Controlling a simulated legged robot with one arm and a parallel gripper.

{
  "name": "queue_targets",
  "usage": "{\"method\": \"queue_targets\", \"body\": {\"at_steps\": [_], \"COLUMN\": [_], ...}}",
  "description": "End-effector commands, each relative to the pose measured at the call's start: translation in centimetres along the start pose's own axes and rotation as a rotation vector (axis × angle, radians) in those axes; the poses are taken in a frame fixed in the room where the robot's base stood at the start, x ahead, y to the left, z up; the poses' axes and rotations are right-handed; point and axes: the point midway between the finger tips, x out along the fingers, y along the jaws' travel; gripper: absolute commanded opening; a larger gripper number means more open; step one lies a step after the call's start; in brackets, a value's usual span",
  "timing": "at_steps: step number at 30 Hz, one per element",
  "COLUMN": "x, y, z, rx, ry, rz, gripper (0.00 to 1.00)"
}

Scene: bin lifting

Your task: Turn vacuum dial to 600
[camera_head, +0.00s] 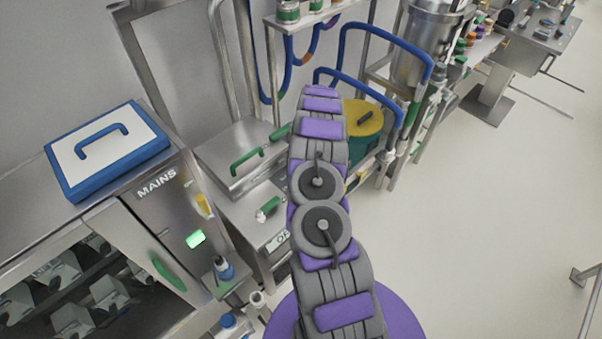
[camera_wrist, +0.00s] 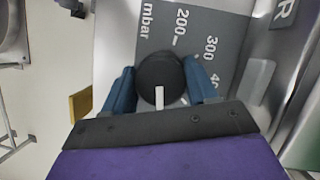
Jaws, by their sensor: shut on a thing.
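The vacuum dial (camera_wrist: 160,78) is a round black knob with a white pointer mark, in the middle of the wrist view. Its pointer lies toward the bottom of that picture. My gripper (camera_wrist: 162,88) is shut on the dial, with one blue finger on each side of it. The grey scale plate (camera_wrist: 200,62) behind it reads "mbar", 200, 300 and part of a number starting with 4. The rest of the scale, 600 included, is hidden or out of view. In the head view my arm hides the dial and the gripper.
A cabinet marked MAINS (camera_head: 157,184) with a blue-rimmed lid (camera_head: 88,172) stands at the left. A teal bin with a yellow lid (camera_head: 362,118) and blue rails (camera_head: 385,45) stand beyond my arm. The floor (camera_head: 490,210) at the right is mostly clear.

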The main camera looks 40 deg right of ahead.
Motion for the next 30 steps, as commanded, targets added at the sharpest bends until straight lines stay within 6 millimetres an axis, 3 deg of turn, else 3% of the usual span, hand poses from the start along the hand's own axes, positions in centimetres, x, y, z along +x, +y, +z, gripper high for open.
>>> {"method": "queue_targets", "body": {"at_steps": [8, 17, 23, 30], "x": [-0.1, -0.3, -2.9, -8.2], "y": [-0.1, -0.1, -0.1, -0.1], "z": [-0.1, 0.1, 0.0, -0.1], "rx": [0.000, -0.001, -0.001, 0.000], "ry": [0.003, 0.004, 0.005, 0.007], "rz": [-0.003, -0.001, -0.002, -0.003], "gripper": [0.81, 0.81, 0.81, 0.81]}}
